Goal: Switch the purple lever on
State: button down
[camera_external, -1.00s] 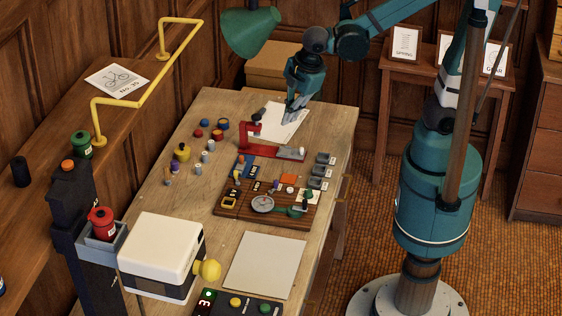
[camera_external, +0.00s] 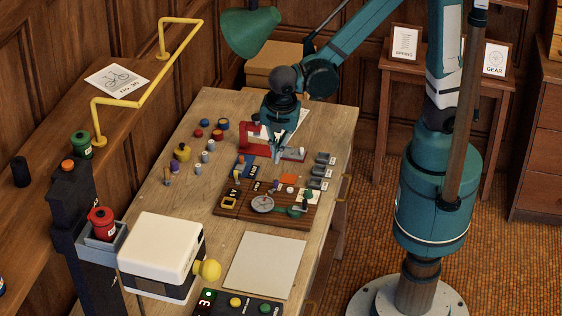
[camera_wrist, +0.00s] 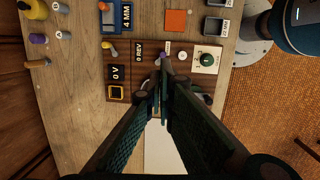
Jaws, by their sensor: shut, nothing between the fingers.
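The purple lever (camera_wrist: 162,56) is a small knob on a brown wooden panel (camera_wrist: 120,76). It shows in the wrist view just beyond my fingertips, which partly cover its surroundings. In the external view the purple lever (camera_external: 276,186) stands near the panel's back edge, and the panel (camera_external: 228,212) lies on the desk. The lever's position is too small to read.
A yellow lever (camera_wrist: 109,46) and an orange-tipped lever (camera_wrist: 103,7) are left of the purple one. A green knob (camera_wrist: 207,59) on a white plate is to its right. A gauge (camera_external: 262,204) sits in front. The red tool (camera_external: 252,140) stands behind.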

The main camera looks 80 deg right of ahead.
jog(key=shift+s+a+f+n+g+h, duration=0.15)
jog(key=shift+a+f+n+g+h, duration=0.2)
jog(key=shift+a+f+n, duration=1.25)
jog(key=shift+a+f+m, duration=0.2)
jog(key=shift+a+m, duration=0.1)
jog(key=shift+f, duration=0.15)
jog(key=shift+b+x, duration=0.85)
jog(key=shift+x, duration=4)
